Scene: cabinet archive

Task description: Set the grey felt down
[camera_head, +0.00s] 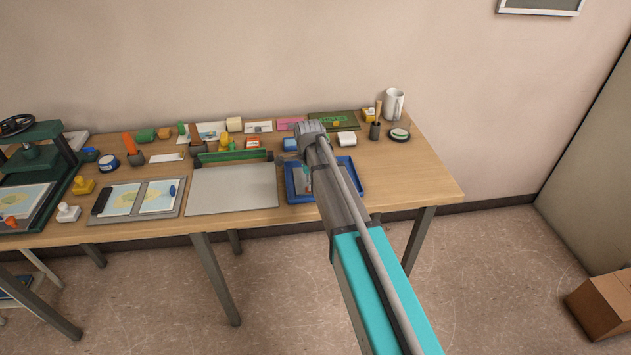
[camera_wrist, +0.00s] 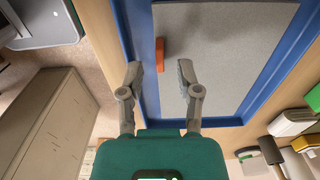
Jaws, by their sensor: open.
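A flat grey sheet with a felt-like speckled surface (camera_wrist: 225,60) lies inside the blue tray (camera_wrist: 245,121) in the wrist view; I take it to be the grey felt. In the head view my arm covers much of the blue tray (camera_head: 291,188), and the sheet is mostly hidden there.
A grey board with a green bar (camera_head: 232,188) lies left of the tray. A map holder (camera_head: 137,199) and a green press (camera_head: 40,165) are further left. Small items line the back, with a white mug (camera_head: 394,104) at right. Bare wood (camera_head: 410,178) is free right of the tray.

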